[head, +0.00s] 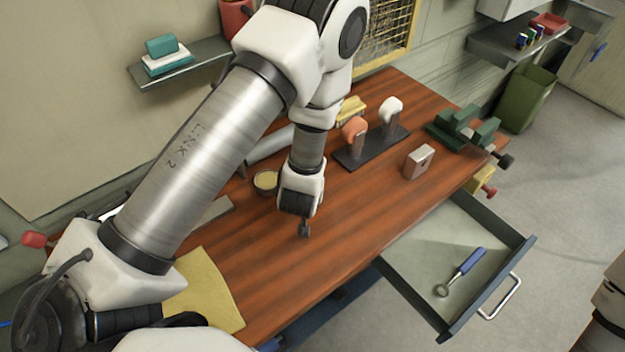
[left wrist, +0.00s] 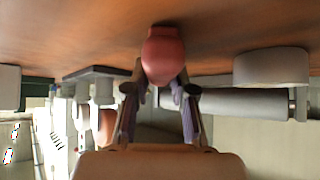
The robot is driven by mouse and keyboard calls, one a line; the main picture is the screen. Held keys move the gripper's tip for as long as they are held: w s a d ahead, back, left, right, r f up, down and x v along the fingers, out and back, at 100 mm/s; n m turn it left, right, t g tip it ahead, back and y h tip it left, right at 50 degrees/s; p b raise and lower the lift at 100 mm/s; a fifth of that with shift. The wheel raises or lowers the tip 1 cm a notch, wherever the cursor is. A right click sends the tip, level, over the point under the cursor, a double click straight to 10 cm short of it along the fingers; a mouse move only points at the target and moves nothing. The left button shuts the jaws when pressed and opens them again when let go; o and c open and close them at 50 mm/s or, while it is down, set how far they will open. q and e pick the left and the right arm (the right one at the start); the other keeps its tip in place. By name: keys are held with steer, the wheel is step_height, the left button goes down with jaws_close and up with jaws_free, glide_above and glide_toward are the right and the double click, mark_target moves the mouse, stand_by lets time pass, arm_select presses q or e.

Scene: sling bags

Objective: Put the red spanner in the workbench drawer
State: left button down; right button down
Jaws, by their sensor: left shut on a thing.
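My left gripper (head: 303,228) points down close above the middle of the wooden workbench. In the left wrist view its two fingers (left wrist: 160,95) are shut on a rounded red piece, which looks like the handle of the red spanner (left wrist: 163,58). The rest of the spanner is hidden, and I cannot tell whether it touches the bench top. The workbench drawer (head: 515,243) is pulled open at the right front of the bench. A spanner with a blue handle (head: 470,262) lies inside it. My right gripper is not in view.
A round tin (head: 266,182) stands just left of my left gripper. A dark stand (head: 355,158) holds an orange and a white piece. A metal block (head: 418,161) and green vise (head: 450,125) are farther right. A yellow cloth (head: 207,285) lies front left. The front bench area is clear.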

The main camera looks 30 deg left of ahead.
arm_select(q)
steer(key=shift+w+a, duration=0.1)
steer(key=shift+w, duration=0.1)
steer(key=c, duration=1.4)
jaws_free()
steer(key=shift+f, duration=0.1)
steer(key=o, duration=0.4)
steer(key=shift+s+r, duration=0.15)
steer(key=shift+r, duration=0.05)
